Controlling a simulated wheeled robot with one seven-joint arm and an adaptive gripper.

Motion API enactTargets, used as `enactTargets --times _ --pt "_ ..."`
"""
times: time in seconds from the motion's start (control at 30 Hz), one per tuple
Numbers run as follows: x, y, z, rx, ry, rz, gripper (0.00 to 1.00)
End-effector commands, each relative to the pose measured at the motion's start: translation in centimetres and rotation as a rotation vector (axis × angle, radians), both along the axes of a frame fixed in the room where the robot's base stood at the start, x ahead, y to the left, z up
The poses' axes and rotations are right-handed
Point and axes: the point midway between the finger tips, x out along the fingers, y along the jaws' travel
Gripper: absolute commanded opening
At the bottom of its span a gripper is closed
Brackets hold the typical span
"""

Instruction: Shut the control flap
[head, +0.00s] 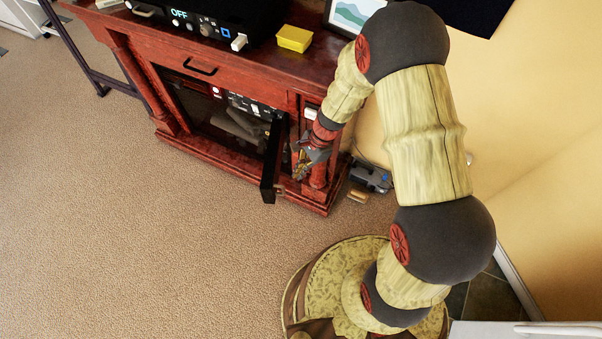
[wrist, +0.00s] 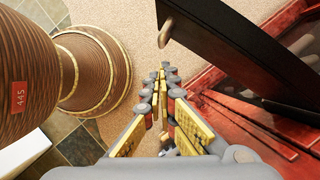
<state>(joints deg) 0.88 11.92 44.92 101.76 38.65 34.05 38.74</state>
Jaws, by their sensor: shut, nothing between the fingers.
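The control flap (head: 272,162) is a dark panel that stands swung out from the front of the red wooden cabinet. In the wrist view the dark flap (wrist: 235,45) crosses the upper right, with a small pale knob on its near end. My gripper (head: 301,174) is low in front of the cabinet, just right of the flap. In the wrist view my gripper's fingers (wrist: 163,72) are together and empty, to the left of the flap. I cannot tell whether they touch it. Behind the flap, the opening shows a row of small controls (head: 245,103).
The red cabinet (head: 190,62) carries a black device reading OFF (head: 205,18), a yellow box (head: 294,38) and a picture frame (head: 352,14). A dark grey device (head: 371,176) lies on the floor right of the cabinet. Carpet (head: 130,230) is clear on the left.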

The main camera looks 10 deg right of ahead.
Motion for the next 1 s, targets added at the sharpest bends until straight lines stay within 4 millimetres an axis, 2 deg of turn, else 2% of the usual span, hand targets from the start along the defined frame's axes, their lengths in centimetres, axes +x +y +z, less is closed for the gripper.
enactTargets --times 0.03,0.2,0.4,0.6,1.0 --pt "-0.1 0.4 -1.3 -0.001 0.002 0.001 0.0" --pt "-0.4 1.4 -4.1 0.0 0.001 0.004 0.0" --pt "-0.7 2.2 -6.2 0.0 0.0 0.002 0.0" --pt "-0.7 2.5 -6.8 0.0 -0.001 0.002 0.0" --pt "-0.7 2.7 -6.8 0.0 -0.001 -0.005 0.0"
